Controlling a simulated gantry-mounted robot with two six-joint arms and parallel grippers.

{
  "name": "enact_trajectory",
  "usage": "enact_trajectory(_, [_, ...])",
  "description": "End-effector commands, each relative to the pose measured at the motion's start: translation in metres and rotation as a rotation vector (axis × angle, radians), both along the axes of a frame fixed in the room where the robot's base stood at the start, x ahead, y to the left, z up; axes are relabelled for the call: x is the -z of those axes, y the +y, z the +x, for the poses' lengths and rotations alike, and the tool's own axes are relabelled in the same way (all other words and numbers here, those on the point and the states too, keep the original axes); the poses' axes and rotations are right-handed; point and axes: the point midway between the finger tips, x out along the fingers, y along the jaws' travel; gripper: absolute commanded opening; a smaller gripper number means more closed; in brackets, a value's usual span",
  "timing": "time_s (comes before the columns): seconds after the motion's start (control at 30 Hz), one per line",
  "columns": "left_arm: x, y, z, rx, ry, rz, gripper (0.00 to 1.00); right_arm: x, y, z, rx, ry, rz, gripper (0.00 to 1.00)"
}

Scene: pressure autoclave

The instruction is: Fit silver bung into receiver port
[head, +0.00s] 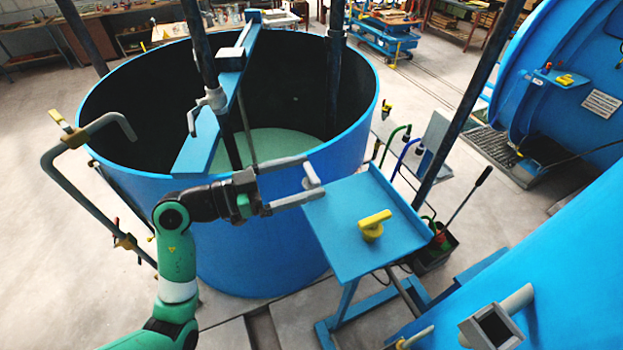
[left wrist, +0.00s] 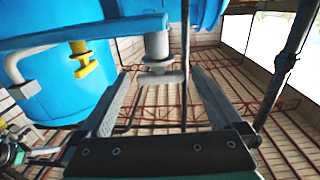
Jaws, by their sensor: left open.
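The silver bung (head: 311,173) stands at the left corner of a blue tray stand (head: 336,247). My left gripper (head: 316,177) is open, with a finger on either side of the bung. In the left wrist view, which looks upside down, the bung (left wrist: 156,46) shows as a grey cylinder with a crossbar between the open fingertips (left wrist: 160,73), with gaps at both sides. A grey fitting with a dark square opening (head: 492,327) sits on the blue vessel at lower right; I cannot tell whether it is the receiver port. My right gripper is not in view.
A yellow bung (head: 372,226) stands on the tray, also in the left wrist view (left wrist: 82,56). A large open blue tank (head: 255,245) lies behind my left gripper. A bent grey pipe (head: 60,195) is at left. A dark slanting post (head: 462,112) rises right of the tray.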

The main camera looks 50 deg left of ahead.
Motion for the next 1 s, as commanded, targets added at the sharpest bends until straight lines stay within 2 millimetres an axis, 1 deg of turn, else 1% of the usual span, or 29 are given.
enact_trajectory(0.07, [-0.001,-0.002,0.004,0.002,-0.001,0.000,1.00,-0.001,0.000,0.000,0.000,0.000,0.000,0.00])
enact_trajectory(0.33, [-0.002,-0.018,0.043,0.003,-0.001,0.000,1.00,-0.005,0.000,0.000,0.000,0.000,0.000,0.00])
enact_trajectory(0.43, [-0.001,-0.019,0.048,0.000,-0.001,0.001,1.00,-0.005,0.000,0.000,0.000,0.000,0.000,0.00])
enact_trajectory(0.6, [-0.001,-0.019,0.048,0.000,-0.001,0.001,1.00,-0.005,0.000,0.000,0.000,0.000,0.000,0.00])
enact_trajectory(0.67, [-0.001,-0.019,0.048,0.000,-0.001,0.001,0.89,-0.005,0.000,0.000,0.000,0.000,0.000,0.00])
enact_trajectory(0.7, [-0.001,-0.019,0.048,0.000,-0.001,0.001,0.82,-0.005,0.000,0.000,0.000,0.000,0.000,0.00])
enact_trajectory(0.87, [-0.001,-0.019,0.047,0.000,-0.001,0.000,0.53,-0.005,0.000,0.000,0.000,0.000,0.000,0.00])
enact_trajectory(1.0, [-0.001,-0.019,0.047,0.000,-0.001,0.000,0.28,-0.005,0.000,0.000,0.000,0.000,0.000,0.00])
